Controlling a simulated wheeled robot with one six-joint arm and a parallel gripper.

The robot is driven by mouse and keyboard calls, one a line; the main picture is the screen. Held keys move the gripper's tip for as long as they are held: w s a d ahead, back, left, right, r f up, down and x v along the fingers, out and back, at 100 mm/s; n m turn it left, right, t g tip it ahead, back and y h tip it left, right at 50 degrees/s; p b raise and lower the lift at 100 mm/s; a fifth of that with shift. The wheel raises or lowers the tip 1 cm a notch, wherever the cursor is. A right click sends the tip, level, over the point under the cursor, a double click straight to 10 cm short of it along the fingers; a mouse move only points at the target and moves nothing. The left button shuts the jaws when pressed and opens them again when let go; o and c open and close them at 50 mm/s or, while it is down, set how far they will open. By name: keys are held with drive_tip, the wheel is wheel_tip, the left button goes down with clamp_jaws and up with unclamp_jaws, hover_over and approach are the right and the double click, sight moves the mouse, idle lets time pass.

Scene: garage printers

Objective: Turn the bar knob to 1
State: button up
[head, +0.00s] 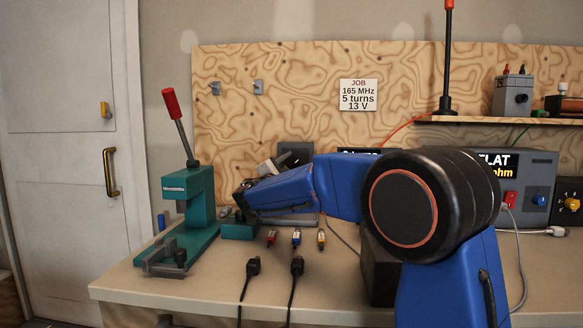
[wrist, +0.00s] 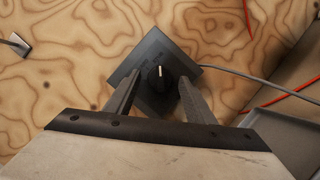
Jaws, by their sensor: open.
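The black bar knob (wrist: 163,84) sits on a dark square box (wrist: 153,50) fixed to the plywood board. Its white pointer line points up in the wrist view; the small scale marks beside it are too small to read. My gripper (wrist: 158,92) is open, with one finger on each side of the knob and gaps between. I cannot tell how far the fingertips are from the box face. In the head view the dark box (head: 296,151) shows behind my gripper (head: 262,168), and the knob is hidden there.
A teal press (head: 190,200) with a red-handled lever stands left of my arm. Small coloured plugs (head: 296,237) and black cables (head: 297,268) lie on the bench. A grey cable (wrist: 240,76) runs from the box. A meter (head: 528,170) stands right.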

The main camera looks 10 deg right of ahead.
drive_tip(key=c, duration=1.1)
drive_tip(key=shift+o, duration=0.2)
drive_tip(key=shift+n, duration=0.3)
drive_tip(key=shift+s+d+f+n+t+y, duration=0.1)
drive_tip(key=shift+n+t+y, duration=0.55)
drive_tip(key=shift+n, duration=1.2)
drive_tip(key=shift+w+d+f+n+t+y, duration=0.1)
drive_tip(key=shift+n+t+y, duration=0.55)
drive_tip(key=shift+n, duration=1.15)
drive_tip(key=shift+s+d+f+n+t+y, duration=0.1)
drive_tip(key=shift+n+t+y, duration=0.3)
drive_tip(key=shift+n+t, duration=1)
drive_tip(key=shift+n+g, duration=0.5)
drive_tip(key=shift+n, duration=0.15)
drive_tip(key=o, duration=1.1)
drive_tip(key=shift+c, duration=0.2)
drive_tip(key=shift+s, duration=0.1)
